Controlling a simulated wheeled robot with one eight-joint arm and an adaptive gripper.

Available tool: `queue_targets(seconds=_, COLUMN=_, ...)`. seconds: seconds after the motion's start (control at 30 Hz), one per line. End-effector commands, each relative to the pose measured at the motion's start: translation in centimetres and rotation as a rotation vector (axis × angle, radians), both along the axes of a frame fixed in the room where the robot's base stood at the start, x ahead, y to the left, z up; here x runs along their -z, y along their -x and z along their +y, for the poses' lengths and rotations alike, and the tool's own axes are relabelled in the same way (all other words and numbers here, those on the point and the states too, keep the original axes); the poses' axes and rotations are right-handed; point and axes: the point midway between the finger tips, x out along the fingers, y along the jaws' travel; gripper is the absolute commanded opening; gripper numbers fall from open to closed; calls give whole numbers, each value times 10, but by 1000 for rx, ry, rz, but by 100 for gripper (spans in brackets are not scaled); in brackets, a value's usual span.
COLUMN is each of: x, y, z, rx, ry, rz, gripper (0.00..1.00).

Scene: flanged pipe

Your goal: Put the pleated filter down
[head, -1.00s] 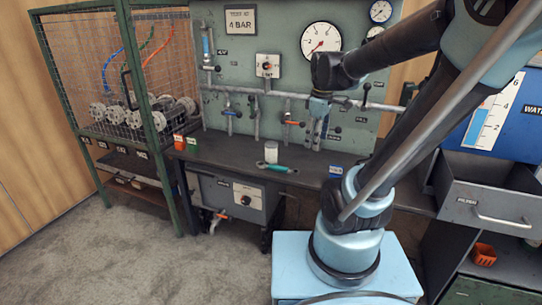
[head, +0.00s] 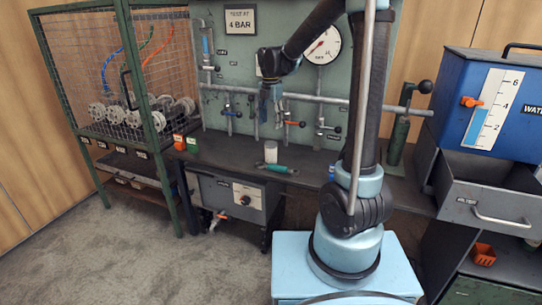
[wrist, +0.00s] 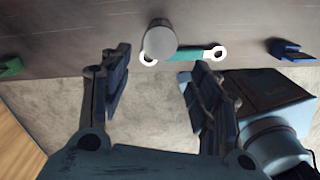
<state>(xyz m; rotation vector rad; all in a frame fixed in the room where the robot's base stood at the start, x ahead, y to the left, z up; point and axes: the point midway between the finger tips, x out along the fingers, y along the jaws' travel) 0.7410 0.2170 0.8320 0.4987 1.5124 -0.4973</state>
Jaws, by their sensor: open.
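The pleated filter looks to be the small whitish cylinder (head: 271,152) standing upright on the dark bench top, just behind a teal-handled wrench (head: 277,169). Pleats are too small to make out. In the wrist view its pale round top (wrist: 159,40) shows beyond my fingertips, between their lines, with the wrench (wrist: 185,53) beside it. My gripper (head: 271,112) is in front of the panel, above the cylinder and apart from it. In the wrist view the fingers of my gripper (wrist: 157,75) are spread wide with nothing between them.
The bench (head: 225,157) backs onto a green panel with gauges, pipes and valves. A mesh cage (head: 105,75) stands left. Small green (head: 179,142) and orange (head: 192,145) blocks sit at the bench's left. A blue tank (head: 487,105) and grey drawer (head: 490,200) stand right.

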Motion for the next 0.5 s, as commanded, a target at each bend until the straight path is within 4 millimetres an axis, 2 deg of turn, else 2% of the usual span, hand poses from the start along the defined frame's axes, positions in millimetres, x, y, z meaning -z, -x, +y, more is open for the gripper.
queue_targets(seconds=0.17, x=13, y=-3, z=4, rx=-27, ry=1, rz=2, gripper=57)
queue_targets(seconds=0.5, x=65, y=-3, z=3, rx=-25, ry=1, rz=2, gripper=57)
